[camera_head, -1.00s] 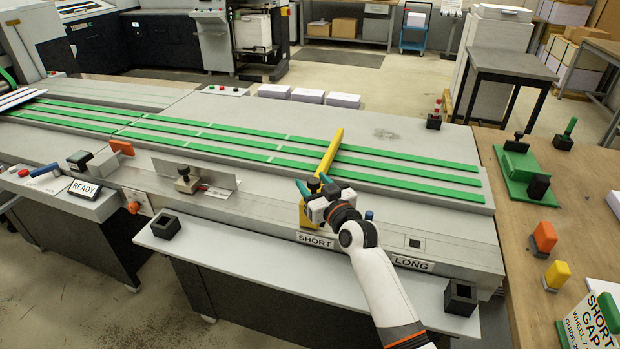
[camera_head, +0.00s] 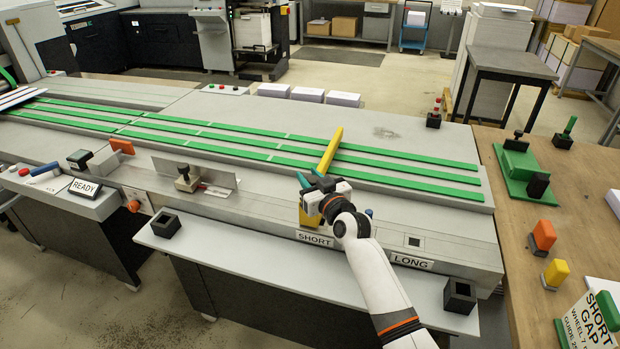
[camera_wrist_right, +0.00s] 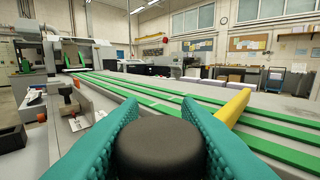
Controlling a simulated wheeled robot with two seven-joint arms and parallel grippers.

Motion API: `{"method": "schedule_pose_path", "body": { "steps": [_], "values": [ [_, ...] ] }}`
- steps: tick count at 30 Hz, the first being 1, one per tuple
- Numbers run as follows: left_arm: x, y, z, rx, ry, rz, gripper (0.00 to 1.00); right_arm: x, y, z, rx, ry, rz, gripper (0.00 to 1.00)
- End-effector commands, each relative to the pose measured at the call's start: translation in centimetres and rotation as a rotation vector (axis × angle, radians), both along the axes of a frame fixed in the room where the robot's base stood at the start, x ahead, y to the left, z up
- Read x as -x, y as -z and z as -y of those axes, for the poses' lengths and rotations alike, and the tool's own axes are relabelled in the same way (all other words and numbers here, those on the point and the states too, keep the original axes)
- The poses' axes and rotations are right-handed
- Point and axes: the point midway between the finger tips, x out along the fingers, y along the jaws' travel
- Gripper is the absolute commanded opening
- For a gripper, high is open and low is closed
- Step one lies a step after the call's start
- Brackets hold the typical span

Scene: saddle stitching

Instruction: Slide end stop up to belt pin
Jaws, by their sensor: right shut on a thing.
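The end stop is a yellow bar (camera_head: 331,150) lying across the green belts (camera_head: 410,168), with a yellow foot at the front rail above the SHORT label. My right gripper (camera_head: 314,184) is over its near end. In the right wrist view its teal fingers (camera_wrist_right: 158,150) are shut on a round black knob (camera_wrist_right: 158,145), with the yellow bar (camera_wrist_right: 233,107) just beyond to the right. The knob is hidden by the gripper in the head view. I cannot make out a belt pin for certain. My left gripper is not in view.
A small blue knob (camera_head: 369,212) stands on the rail right of the gripper, near the LONG label (camera_head: 411,262). A metal plate with a black knob (camera_head: 184,176) stands to the left. White stacks (camera_head: 307,94) lie behind the belts. A wooden table (camera_head: 575,195) is at right.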

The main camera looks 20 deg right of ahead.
Motion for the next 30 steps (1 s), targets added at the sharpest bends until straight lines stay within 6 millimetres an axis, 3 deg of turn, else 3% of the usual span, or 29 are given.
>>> {"method": "schedule_pose_path", "body": {
  "steps": [5, 15, 29, 30],
  "values": [
    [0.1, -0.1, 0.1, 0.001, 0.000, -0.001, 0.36, 1.2, 0.1, 2.0, 0.006, 0.003, 0.000, 0.00],
    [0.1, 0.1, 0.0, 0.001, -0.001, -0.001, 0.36, 5.3, 0.2, 8.0, 0.008, 0.003, -0.001, 0.00],
    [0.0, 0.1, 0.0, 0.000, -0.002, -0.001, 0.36, 5.9, 0.1, 8.9, 0.000, 0.000, -0.001, 0.00],
    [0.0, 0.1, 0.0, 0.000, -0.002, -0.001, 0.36, 5.9, 0.1, 8.9, 0.000, 0.000, -0.001, 0.37]
  ]
}}
